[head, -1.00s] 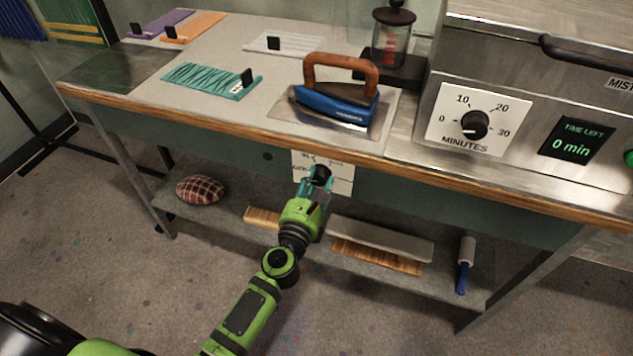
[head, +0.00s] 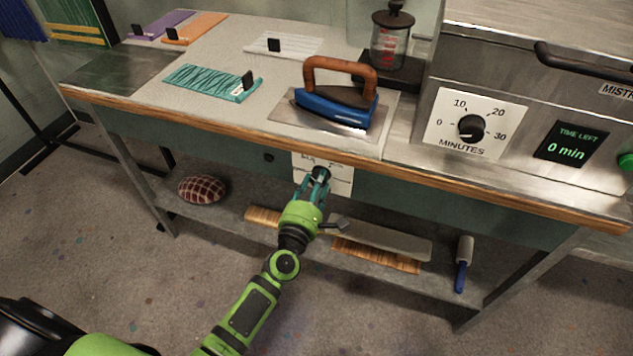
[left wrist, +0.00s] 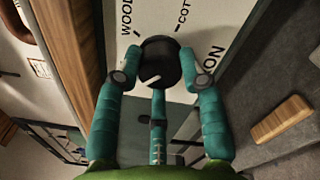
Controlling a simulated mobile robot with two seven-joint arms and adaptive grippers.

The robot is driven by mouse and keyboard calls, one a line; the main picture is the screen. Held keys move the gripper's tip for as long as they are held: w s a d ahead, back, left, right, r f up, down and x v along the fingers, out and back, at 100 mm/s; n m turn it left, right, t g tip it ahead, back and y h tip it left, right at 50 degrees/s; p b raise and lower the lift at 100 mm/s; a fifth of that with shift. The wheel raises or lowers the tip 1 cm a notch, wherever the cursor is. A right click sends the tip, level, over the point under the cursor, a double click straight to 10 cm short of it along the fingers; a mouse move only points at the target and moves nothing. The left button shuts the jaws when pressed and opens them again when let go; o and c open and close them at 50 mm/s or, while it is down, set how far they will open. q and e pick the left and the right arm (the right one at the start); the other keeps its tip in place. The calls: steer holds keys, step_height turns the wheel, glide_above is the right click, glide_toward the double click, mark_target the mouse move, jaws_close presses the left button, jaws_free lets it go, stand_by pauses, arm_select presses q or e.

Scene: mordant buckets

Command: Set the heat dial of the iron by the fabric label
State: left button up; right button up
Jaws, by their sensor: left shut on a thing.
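The black heat dial (left wrist: 160,64) sits on a white dial plate (left wrist: 205,15) on the table's front, below the iron. In the left wrist view the teal fingers of my left gripper (left wrist: 160,70) are shut around the dial. A light pointer mark on the dial and the words "WOOL", "COT" and part of "ON" show on the plate. In the head view my left gripper (head: 315,183) covers much of the plate. The blue iron (head: 336,106) with a wooden handle stands on a metal rest. A teal fabric (head: 205,82) with a label (head: 243,88) lies left of it. My right gripper is not in view.
Purple (head: 160,22), orange (head: 200,25) and white (head: 290,44) fabrics lie at the back. A steel machine (head: 590,65) with a minutes dial (head: 471,127) stands right. The lower shelf holds a plaid cushion (head: 202,189), boards (head: 385,240) and a roller (head: 464,262).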

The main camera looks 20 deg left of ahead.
arm_select(q)
steer(key=shift+a+m+h+p, duration=0.15)
steer(key=shift+m+p, duration=1.2)
steer(key=shift+m, duration=2.85)
steer(key=shift+m+h+p, duration=0.15)
steer(key=shift+m+p, duration=1.15)
steer(key=shift+m, duration=2.9)
steer(key=o, duration=1.2)
steer(key=shift+c, duration=0.2)
steer(key=s, duration=1.2)
steer(key=shift+a, duration=0.35)
